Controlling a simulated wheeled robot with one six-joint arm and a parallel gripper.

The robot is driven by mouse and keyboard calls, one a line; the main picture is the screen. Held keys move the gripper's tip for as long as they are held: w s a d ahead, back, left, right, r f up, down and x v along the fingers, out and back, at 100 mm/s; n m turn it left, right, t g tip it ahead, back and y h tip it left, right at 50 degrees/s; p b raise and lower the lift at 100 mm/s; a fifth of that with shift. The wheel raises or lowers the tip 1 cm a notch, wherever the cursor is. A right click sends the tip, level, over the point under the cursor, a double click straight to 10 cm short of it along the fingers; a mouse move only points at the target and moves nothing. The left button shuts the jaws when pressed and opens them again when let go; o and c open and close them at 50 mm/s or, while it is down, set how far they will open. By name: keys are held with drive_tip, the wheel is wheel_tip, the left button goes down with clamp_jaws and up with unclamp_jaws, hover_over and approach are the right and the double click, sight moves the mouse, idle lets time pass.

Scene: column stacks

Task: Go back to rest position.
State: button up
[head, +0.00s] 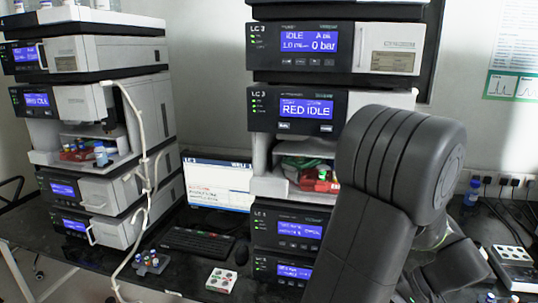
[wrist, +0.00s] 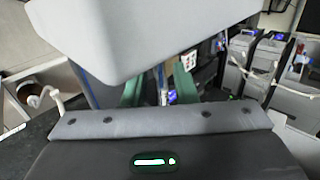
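My arm fills the right of the head view, its dark elbow bent in front of the right column stack (head: 298,108). My gripper is mostly hidden behind the arm there. In the wrist view, my gripper (wrist: 159,90) shows as two greenish fingers standing apart, with background visible between them. I see nothing held between them. A large pale block across the top of that view hides part of the scene. My dark housing with a lit green-rimmed slot fills the bottom.
A left column stack (head: 108,125) has a pale tube hanging down its front. A monitor (head: 218,184) and keyboard (head: 198,242) stand between the stacks. A vial rack (head: 150,263) and a white tray (head: 221,280) lie in front. A blue-capped bottle (head: 472,193) is at right.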

idle(0.4)
drive_tip(key=b+v, duration=0.2)
drive_tip(key=v, duration=1.2)
drive_tip(key=p+x, duration=0.2)
drive_tip(key=x, duration=1.2)
drive_tip(key=shift+w+a+r+h, duration=0.1)
drive_tip(key=shift+w+h, duration=0.05)
drive_tip(key=shift+h, duration=0.15)
drive_tip(key=shift+a+r+h, duration=0.2)
drive_tip(key=shift+a+h, duration=0.1)
drive_tip(key=shift+h, duration=0.3)
drive_tip(key=shift+a+r+g+h, duration=0.15)
drive_tip(key=shift+g+h, duration=0.15)
drive_tip(key=shift+h, duration=0.2)
